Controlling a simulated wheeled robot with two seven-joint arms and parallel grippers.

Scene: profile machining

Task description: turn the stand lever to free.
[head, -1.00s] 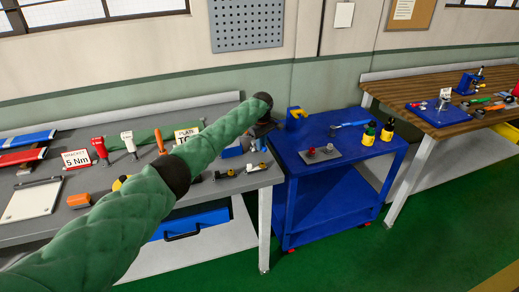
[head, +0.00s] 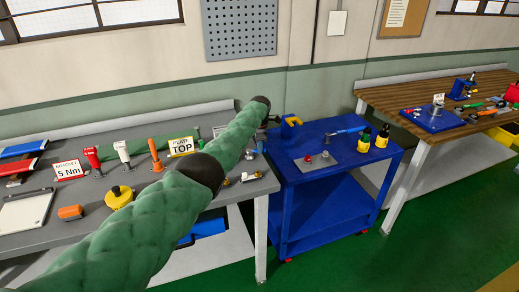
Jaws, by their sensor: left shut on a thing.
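My left arm reaches across the grey bench (head: 30,250) toward its far right corner. My left gripper (head: 270,119) is a small dark shape beyond the black wrist, near the gap between the bench and the blue cart. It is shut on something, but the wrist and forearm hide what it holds. I cannot make out the stand lever or its position. A blue and yellow device (head: 291,120) sits on the cart's back left corner, just right of the gripper. I cannot tell whether they touch. My right gripper is not in view.
A wooden-topped bench (head: 400,95) stands at right. The green floor in front is clear.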

